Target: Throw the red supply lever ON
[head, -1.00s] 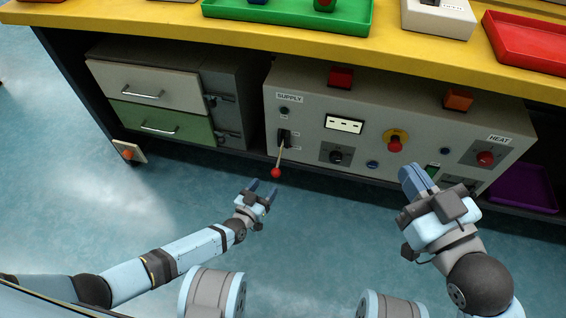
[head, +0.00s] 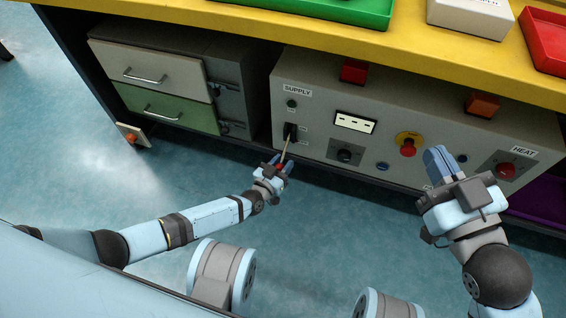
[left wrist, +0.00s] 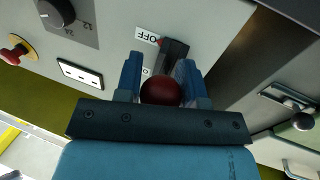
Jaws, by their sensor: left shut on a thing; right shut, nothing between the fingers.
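The red supply lever (head: 285,147) sticks out and down from the grey panel (head: 320,92) below the SUPPLY label. It is a thin pale rod with a red ball (left wrist: 161,90) at its end. My left gripper (head: 279,163) is shut on the red ball. In the left wrist view the left gripper's two blue fingers (left wrist: 160,78) stand on either side of the ball. An OFF label (left wrist: 147,36) shows beside the lever's dark slot; a second label is partly hidden. My right gripper (head: 436,165) is shut and empty in front of the panel's right part.
The panel carries a red mushroom button (head: 408,146), a dark knob (head: 345,154) and a red HEAT knob (head: 506,170). Drawers (head: 150,75) stand to the left. The yellow worktop (head: 300,30) overhangs the panel. The floor in front is clear.

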